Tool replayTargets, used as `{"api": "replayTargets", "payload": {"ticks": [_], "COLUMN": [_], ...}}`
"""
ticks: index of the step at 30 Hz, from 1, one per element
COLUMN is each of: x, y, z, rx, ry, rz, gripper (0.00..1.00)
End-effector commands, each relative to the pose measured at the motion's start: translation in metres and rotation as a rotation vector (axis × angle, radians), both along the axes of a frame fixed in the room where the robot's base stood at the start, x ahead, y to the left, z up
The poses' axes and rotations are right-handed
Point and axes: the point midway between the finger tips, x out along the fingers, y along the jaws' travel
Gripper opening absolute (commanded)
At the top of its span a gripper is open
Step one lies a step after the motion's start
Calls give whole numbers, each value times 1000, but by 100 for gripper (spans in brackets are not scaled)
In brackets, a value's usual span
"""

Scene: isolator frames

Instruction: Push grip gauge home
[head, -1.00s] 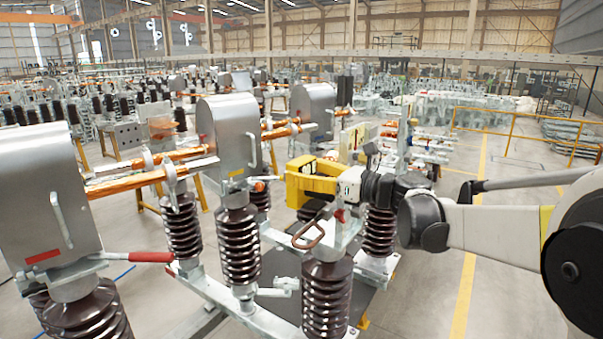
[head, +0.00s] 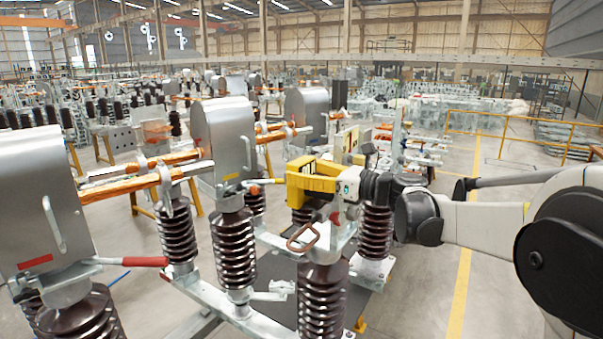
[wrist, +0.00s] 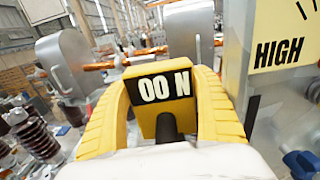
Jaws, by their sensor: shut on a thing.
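The grip gauge (wrist: 163,103) is a yellow block with a black window reading "00 N", seen in the wrist view. My gripper (wrist: 165,76) has yellow ridged fingers on both sides of this block and is shut on it. A dark part below the window hides some of the block. In the head view my gripper (head: 290,184) reaches left, level, above the brown ribbed insulators and close to a grey metal hood (head: 226,140). The gauge cannot be told apart from the yellow fingers there.
A pale panel marked "HIGH" (wrist: 278,50) stands close on the right in the wrist view. A rusty loop handle (head: 302,238) lies below my gripper. A red-handled lever (head: 150,261) sticks out at left. Open floor with a yellow line (head: 463,285) is at right.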

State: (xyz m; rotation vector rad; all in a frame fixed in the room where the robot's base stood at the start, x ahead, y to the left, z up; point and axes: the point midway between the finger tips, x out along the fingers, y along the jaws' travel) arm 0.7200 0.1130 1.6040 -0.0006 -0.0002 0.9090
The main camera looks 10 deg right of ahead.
Motion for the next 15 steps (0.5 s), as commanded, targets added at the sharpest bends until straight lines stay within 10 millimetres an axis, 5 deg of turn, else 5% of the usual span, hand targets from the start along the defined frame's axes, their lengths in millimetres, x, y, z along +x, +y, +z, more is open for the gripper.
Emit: {"api": "replayTargets", "payload": {"ticks": [1,2,4,15], "x": [2,2,2,-3], "y": [-2,-2,-2,-9], "z": [1,1,1,1], "rx": [2,2,2,0], "ry": [-1,-1,-1,-1], "rz": [-3,-3,-3,-5], "gripper": [33,77,99,100]}}
